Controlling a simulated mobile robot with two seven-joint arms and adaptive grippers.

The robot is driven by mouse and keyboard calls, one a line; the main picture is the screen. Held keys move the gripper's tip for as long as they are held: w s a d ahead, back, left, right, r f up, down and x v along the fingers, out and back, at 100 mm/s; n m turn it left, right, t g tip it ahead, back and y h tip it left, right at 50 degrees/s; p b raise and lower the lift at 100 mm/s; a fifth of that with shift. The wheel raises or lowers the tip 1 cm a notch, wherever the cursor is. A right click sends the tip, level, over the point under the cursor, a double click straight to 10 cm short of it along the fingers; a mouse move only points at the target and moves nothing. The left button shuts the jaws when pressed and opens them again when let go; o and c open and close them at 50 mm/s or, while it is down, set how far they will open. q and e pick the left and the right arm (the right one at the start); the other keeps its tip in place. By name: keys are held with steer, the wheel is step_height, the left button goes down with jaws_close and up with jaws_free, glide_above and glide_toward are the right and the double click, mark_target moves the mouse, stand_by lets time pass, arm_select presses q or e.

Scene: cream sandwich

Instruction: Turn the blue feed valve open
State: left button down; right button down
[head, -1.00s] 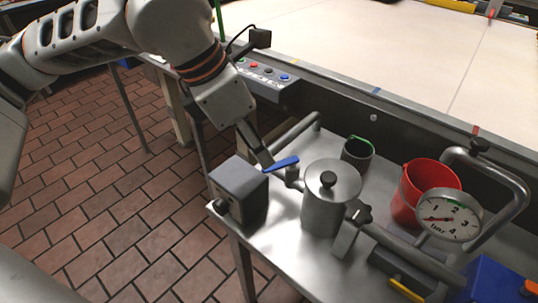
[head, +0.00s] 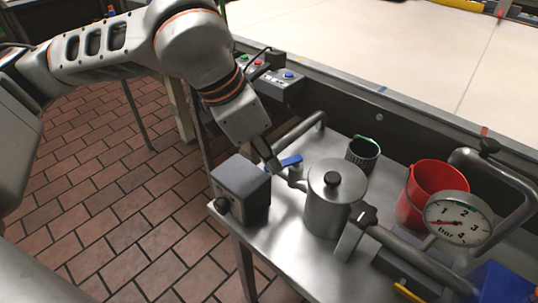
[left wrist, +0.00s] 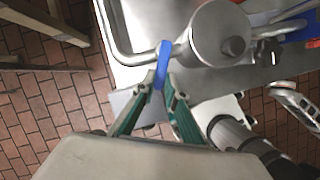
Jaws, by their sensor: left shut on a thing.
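The blue feed valve handle (head: 291,161) is a short flat lever beside the left side of the steel lidded vessel (head: 326,205). It also shows in the left wrist view (left wrist: 164,60), pointing away from my fingers along the side of the vessel. My left gripper (head: 274,164) reaches down to the handle's left end. In the left wrist view my left gripper (left wrist: 163,84) has its two fingertips closed on the near end of the handle. The fingers hide that end. My right gripper is in neither view.
A grey box (head: 240,187) stands on the steel table's left corner, close to my left gripper. A dark cup (head: 363,154), red bucket (head: 425,193) and dial gauge (head: 459,218) stand to the right. A bent pipe (head: 303,127) runs behind the handle.

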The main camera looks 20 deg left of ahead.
arm_select(q)
steer(key=shift+w+a+m, duration=0.15)
steer(key=shift+w+m, duration=0.05)
steer(key=shift+m, duration=0.1)
steer(key=w+m+g+p, duration=0.1)
steer(key=m, duration=0.3)
steer(key=w+m+g+p, duration=0.1)
steer(key=w+m+g, duration=0.1)
steer(key=m, duration=0.1)
steer(key=w+a+m+g+h, duration=0.1)
steer(key=w+m, duration=0.1)
steer(key=m, duration=0.2)
steer(key=shift+w+a+m+p, duration=0.1)
steer(key=shift+w+m+p, duration=0.2)
steer(key=shift+p, duration=0.1)
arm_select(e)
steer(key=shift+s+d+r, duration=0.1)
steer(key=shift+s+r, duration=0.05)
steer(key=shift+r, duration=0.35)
arm_select(q)
steer(key=c, duration=2)
jaws_free()
steer(key=shift+c, duration=0.2)
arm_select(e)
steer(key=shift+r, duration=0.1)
